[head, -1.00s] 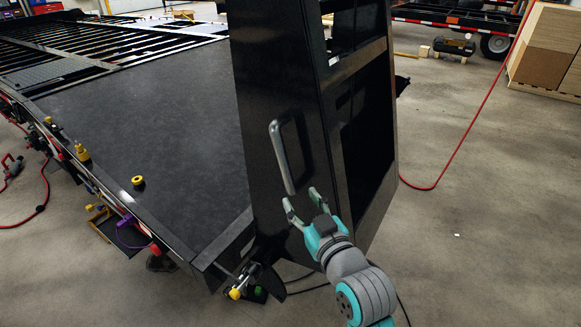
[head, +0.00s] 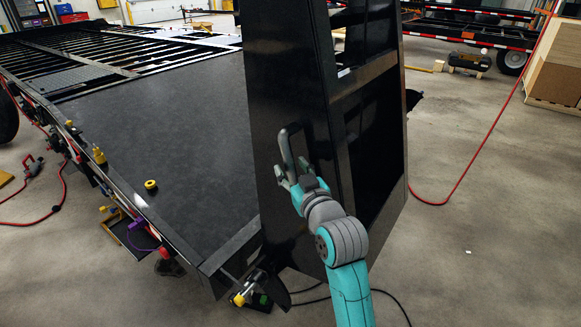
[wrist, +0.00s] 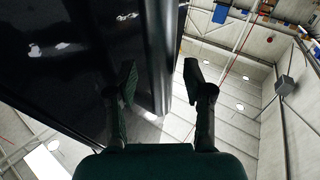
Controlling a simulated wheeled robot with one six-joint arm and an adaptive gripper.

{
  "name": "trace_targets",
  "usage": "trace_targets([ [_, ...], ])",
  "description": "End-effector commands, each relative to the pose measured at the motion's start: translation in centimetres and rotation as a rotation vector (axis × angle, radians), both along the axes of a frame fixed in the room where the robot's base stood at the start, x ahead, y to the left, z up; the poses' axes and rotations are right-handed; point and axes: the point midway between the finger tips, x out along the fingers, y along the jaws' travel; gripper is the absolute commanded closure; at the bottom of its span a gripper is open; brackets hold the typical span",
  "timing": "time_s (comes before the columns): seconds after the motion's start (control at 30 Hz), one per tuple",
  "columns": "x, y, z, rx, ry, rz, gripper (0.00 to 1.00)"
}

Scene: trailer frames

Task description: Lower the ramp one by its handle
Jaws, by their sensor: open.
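The raised black ramp (head: 290,75) stands upright at the rear of the trailer deck in the head view. Its grey loop handle (head: 286,146) is on the face toward me, and its lower part is partly hidden by my gripper. My gripper (head: 291,167) is open, its two fingers at the lower part of the handle. In the wrist view a dark upright bar (wrist: 160,55), which looks like the handle, lies between the open fingers of my gripper (wrist: 160,75). I cannot tell whether the fingers touch it.
The flat trailer deck (head: 165,140) extends to the left, with a yellow ring (head: 150,185) on its edge. A red hose (head: 470,165) crosses the floor at right. Wooden boxes (head: 555,65) stand at the far right. The concrete floor (head: 480,260) to the right is mostly clear.

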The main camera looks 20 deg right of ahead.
Motion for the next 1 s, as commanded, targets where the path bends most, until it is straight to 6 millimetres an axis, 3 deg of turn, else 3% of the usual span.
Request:
trace_targets([
  [0.2, 1.3, 0.1, 0.0, 0.0, 0.0, 0.0, 0.48],
  [0.47, 1.3, 0.1, 0.0, 0.0, 0.0, 0.0, 0.48],
  [0.67, 1.3, 0.1, 0.0, 0.0, 0.0, 0.0, 0.98],
  [1.0, 1.6, 0.3, 0.1, -0.003, 0.003, 0.002, 1.0],
])
